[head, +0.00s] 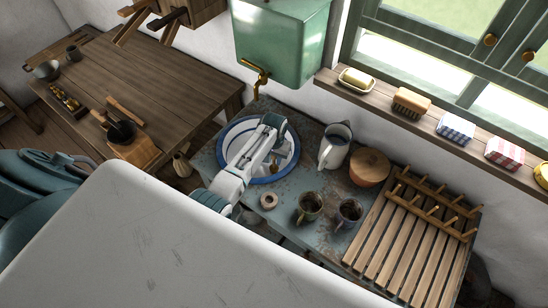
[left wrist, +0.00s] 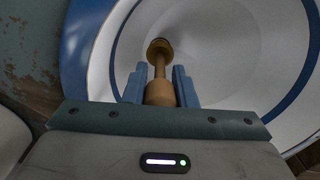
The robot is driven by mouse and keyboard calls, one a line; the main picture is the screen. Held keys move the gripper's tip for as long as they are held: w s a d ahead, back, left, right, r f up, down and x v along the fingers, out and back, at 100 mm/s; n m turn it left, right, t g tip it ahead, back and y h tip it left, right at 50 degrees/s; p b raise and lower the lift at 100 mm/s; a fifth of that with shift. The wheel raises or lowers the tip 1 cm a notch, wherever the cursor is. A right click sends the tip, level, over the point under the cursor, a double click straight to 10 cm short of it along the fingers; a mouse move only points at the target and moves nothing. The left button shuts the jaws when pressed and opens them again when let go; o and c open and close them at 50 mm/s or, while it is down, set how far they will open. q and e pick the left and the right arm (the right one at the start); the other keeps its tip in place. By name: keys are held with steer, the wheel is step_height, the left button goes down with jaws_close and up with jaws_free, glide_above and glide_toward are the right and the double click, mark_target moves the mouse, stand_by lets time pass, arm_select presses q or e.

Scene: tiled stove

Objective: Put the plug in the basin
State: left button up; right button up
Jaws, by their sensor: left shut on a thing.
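The basin (head: 294,160) is round and white with a blue rim, on the worn counter beneath the green water tank. Its white inside and blue rim (left wrist: 295,100) fill much of the left wrist view. My left gripper (head: 275,158) is over the inside of the basin, partly hidden by my own arm. In the left wrist view, my left gripper (left wrist: 158,88) is shut on the plug (left wrist: 159,70), a tan-brown piece with a thick end between the fingers, a thin stem and a round knob. I cannot tell whether the plug touches the basin. My right gripper is not in view.
On the counter (head: 300,240) stand a white jug (head: 334,147), a lidded pot (head: 369,168), two mugs (head: 310,206) (head: 348,212), a small ring (head: 268,201) and a wooden rack (head: 405,240). The tank's brass tap (head: 258,76) hangs near the basin's back edge.

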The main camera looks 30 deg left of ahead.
arm_select(q)
steer(key=shift+f+b, duration=0.55)
steer(key=shift+f, duration=0.5)
steer(key=o, duration=1)
steer(key=shift+c, duration=0.2)
step_height(320, 180, up, 11)
steer(key=shift+f+b, duration=0.1)
steer(key=shift+b, duration=0.9)
